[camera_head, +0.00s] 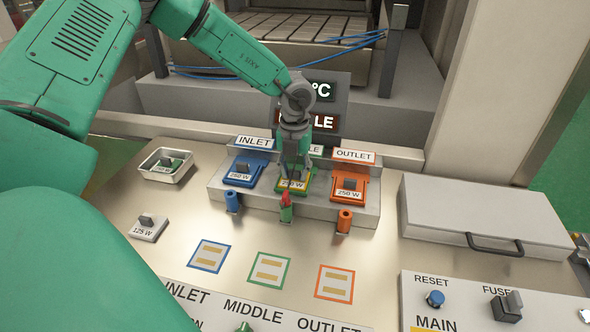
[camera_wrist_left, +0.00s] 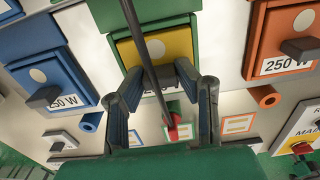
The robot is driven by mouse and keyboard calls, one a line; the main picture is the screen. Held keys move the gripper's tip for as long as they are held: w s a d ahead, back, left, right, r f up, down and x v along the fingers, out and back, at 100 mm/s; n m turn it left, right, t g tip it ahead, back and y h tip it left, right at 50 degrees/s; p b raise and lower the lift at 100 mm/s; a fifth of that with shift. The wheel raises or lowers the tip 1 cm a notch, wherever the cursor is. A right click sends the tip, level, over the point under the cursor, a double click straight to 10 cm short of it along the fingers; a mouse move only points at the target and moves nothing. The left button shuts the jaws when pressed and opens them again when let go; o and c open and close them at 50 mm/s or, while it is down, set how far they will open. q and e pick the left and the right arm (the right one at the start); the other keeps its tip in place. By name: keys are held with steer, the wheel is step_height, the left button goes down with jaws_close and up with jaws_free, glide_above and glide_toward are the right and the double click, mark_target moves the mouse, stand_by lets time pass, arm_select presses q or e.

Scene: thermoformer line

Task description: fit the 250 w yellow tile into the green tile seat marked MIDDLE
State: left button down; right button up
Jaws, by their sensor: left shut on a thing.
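The yellow 250 W tile (camera_head: 292,185) is at the green middle seat (camera_head: 309,185), between the blue and orange seats. In the left wrist view the yellow tile (camera_wrist_left: 178,45) lies within the outline of the green seat (camera_wrist_left: 140,18), with its label partly covered by my fingers. I cannot tell whether it is fully down. My left gripper (camera_head: 292,174) points down over it and is shut on the tile; its fingers also show in the left wrist view (camera_wrist_left: 158,85). The MIDDLE sign (camera_head: 316,150) is mostly hidden behind the gripper. My right gripper is not in view.
The blue INLET seat (camera_head: 239,181) and orange OUTLET seat (camera_head: 349,198) each hold a 250 W tile. A red-topped green part (camera_head: 286,208) stands before the middle seat. A 125 W tile (camera_head: 148,228), a tray (camera_head: 165,167) and a grey lidded box (camera_head: 485,215) lie around.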

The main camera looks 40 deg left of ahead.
mark_target(295, 170)
arm_select(q)
steer(key=c, duration=1.1)
jaws_free()
step_height(295, 170, up, 12)
steer(key=shift+f, duration=0.1)
steer(key=shift+f, duration=0.1)
